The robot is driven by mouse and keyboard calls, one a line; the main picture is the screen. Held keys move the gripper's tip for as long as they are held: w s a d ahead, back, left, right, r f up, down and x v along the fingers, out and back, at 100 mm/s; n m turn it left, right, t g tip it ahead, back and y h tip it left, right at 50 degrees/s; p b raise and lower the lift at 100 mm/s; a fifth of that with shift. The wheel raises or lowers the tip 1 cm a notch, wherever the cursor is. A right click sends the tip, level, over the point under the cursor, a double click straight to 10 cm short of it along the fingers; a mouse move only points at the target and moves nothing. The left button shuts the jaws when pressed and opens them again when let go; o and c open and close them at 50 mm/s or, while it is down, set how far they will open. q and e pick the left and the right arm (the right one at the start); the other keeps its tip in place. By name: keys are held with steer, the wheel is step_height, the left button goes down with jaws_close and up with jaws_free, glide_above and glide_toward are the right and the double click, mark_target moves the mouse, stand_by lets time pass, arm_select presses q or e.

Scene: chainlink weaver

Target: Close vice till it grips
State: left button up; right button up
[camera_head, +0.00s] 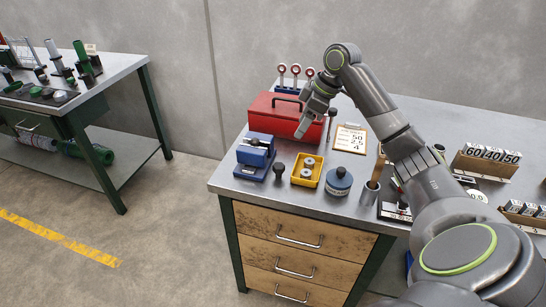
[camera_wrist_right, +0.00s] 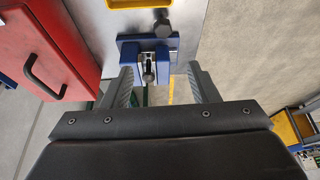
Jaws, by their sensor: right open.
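The blue vice (camera_head: 253,158) sits at the left front corner of the metal workbench. In the right wrist view the vice (camera_wrist_right: 130,50) shows from above, with a dark piece with a round end (camera_wrist_right: 148,70) between its two blue blocks. I cannot tell whether the jaws touch that piece. My right gripper (camera_head: 305,132) is over the bench, right of the vice in the head view. In its wrist view the gripper (camera_wrist_right: 164,88) has its fingers spread wide and empty, with the near part of the vice between them in the picture. My left gripper is out of view.
A red toolbox (camera_head: 286,116) stands behind the vice. A clipboard (camera_head: 350,139) lies farther back. The bench's left edge is close to the vice.

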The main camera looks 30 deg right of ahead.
step_height(320, 180, down, 2)
steer(key=p, duration=0.2)
glide_toward(279, 165)
steer(key=x, duration=0.5)
steer(key=shift+a+f, duration=0.15)
steer(key=shift+f, duration=0.15)
steer(key=shift+x, duration=1.2)
steer(key=shift+w+a+f, duration=0.1)
steer(key=shift+w+f, duration=0.05)
steer(key=shift+f, duration=0.35)
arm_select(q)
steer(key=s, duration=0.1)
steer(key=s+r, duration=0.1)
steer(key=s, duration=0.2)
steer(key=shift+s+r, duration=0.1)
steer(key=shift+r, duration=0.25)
